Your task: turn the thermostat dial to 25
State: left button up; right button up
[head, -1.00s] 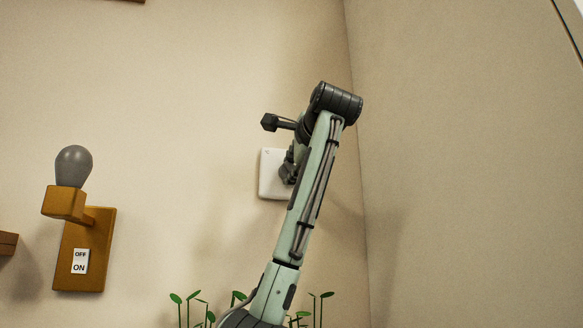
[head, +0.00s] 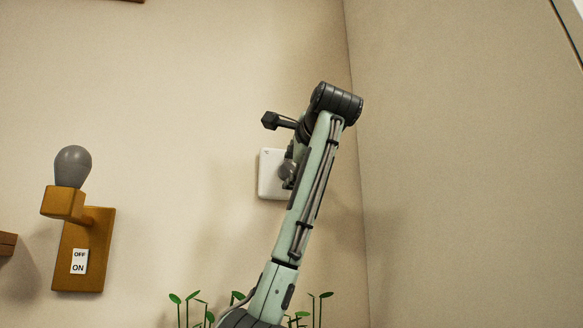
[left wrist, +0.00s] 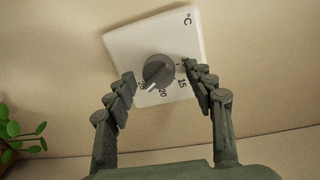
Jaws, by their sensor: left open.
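The thermostat is a white square plate (left wrist: 120,45) on the wall with a grey round dial (left wrist: 158,68), a °C mark and the numbers 15, 20 and 25. The dial's white pointer lies between 20 and 25. My left gripper (left wrist: 161,73) is open, its fingers on either side of the dial and visibly apart from it. In the head view the plate (head: 269,182) is partly hidden behind my left arm, and its numbers cannot be read. My right gripper is not in view.
A wooden wall lamp (head: 83,250) with a grey bulb (head: 73,166) and an OFF/ON switch (head: 79,261) is at the left. Green plants (head: 192,305) stand below the thermostat. A wall corner runs just right of my arm.

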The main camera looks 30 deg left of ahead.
pick_arm(q)
jog(key=f+v, duration=0.1)
jog(key=v, duration=1.1)
jog(key=shift+r, duration=0.5)
jog(key=shift+f, duration=0.1)
